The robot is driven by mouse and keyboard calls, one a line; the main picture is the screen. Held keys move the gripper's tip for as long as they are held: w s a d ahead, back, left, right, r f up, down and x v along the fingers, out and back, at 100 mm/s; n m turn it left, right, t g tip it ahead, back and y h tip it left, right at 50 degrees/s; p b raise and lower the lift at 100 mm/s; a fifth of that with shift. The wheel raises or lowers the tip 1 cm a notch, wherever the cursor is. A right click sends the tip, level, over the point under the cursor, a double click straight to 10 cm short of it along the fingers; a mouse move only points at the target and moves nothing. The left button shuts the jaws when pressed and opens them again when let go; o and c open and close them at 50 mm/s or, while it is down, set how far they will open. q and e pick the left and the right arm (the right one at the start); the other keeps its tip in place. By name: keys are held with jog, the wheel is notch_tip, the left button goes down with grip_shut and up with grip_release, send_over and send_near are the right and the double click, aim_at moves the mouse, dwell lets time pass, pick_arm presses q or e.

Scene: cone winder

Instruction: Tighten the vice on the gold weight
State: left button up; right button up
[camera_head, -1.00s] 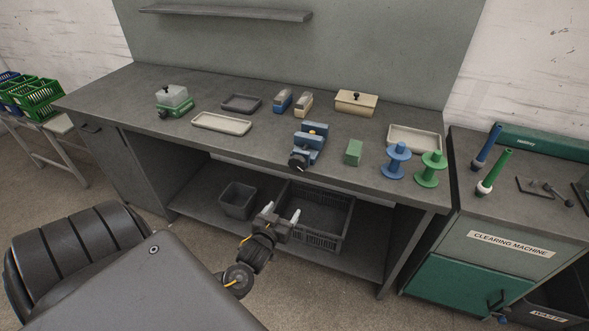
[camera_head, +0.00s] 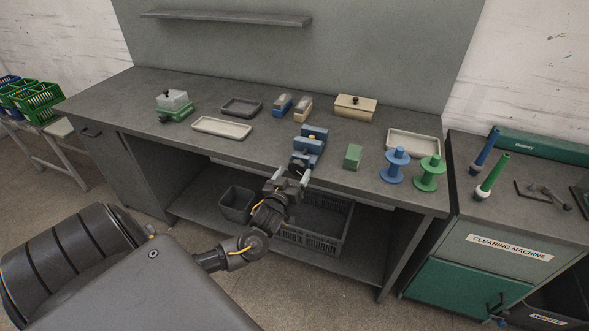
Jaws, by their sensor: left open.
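The blue vice (camera_head: 308,146) stands near the front edge of the workbench. A small gold spot, the gold weight (camera_head: 310,137), shows between its jaws; whether the jaws touch it is too small to tell. The vice's dark handle (camera_head: 297,168) faces forward at the bench edge. My left gripper (camera_head: 287,180) is open at the front of the vice, its fingers spread to either side of the handle as seen from here. I cannot tell whether they touch it. My right gripper is out of view.
A green block (camera_head: 353,156), a blue spool (camera_head: 396,166) and a green spool (camera_head: 430,174) stand right of the vice. A light tray (camera_head: 222,127) lies to its left. The bench front edge and the lower shelf with a crate (camera_head: 325,222) are close to my left arm.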

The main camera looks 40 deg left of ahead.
pick_arm(q)
jog(key=shift+x, duration=1.05)
jog(key=c, duration=1)
jog(key=shift+r+m+p, duration=0.1)
jog(key=shift+m+p, duration=0.5)
jog(key=shift+p, duration=0.05)
jog(key=shift+m, duration=0.7)
